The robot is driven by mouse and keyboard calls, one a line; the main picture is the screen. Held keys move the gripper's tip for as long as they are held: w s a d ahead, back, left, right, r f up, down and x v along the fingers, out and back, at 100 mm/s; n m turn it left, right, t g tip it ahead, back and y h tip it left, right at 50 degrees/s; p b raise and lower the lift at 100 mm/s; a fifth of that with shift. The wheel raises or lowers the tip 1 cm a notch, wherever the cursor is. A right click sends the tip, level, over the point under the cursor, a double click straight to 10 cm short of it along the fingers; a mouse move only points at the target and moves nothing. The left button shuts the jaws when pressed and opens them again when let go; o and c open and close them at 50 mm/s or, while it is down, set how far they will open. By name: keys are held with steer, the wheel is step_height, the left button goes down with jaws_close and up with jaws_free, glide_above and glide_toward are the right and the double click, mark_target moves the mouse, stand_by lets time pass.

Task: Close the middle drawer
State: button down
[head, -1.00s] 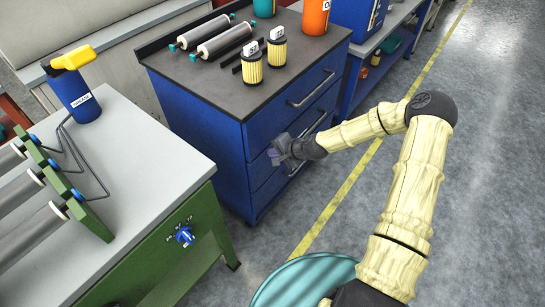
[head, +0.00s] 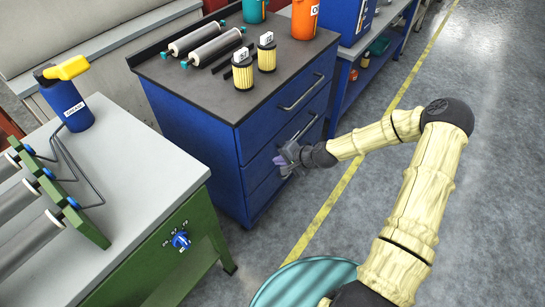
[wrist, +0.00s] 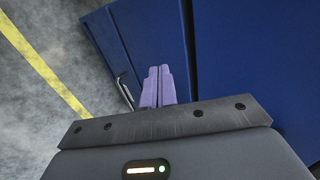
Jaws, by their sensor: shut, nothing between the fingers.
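The blue drawer cabinet (head: 195,130) stands in the middle of the head view, with drawers stacked on its right-facing front. The drawer fronts look nearly flush; I cannot tell how far the middle one stands out. My gripper (head: 280,161) is at the cabinet front, at about the middle drawer's lower left part. In the wrist view its pale purple fingers (wrist: 158,87) are shut with nothing between them, over a blue front (wrist: 155,35). Whether they touch it is unclear. A handle (wrist: 124,91) shows just left of them.
A green bench (head: 165,245) with a grey top stands at left. The floor right of the cabinet (head: 480,200) is clear.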

steer(key=v, duration=0.7)
steer(key=shift+d+r+p, duration=0.2)
steer(key=shift+r+p, duration=0.05)
steer(key=shift+p, duration=0.1)
steer(key=s+d+r+n+g+h, duration=0.2)
steer(key=s+r+n+h, duration=0.2)
steer(key=s+r, duration=0.45)
steer(key=s+d+r+n+g+h, duration=0.1)
steer(key=s+d+r+n+h, duration=0.25)
steer(key=s+r, duration=0.5)
steer(key=w+p+v, duration=0.2)
steer(key=p+v, duration=1.3)
steer(key=p, duration=0.2)
steer(key=shift+a+r, duration=0.2)
steer(key=shift+r, duration=0.35)
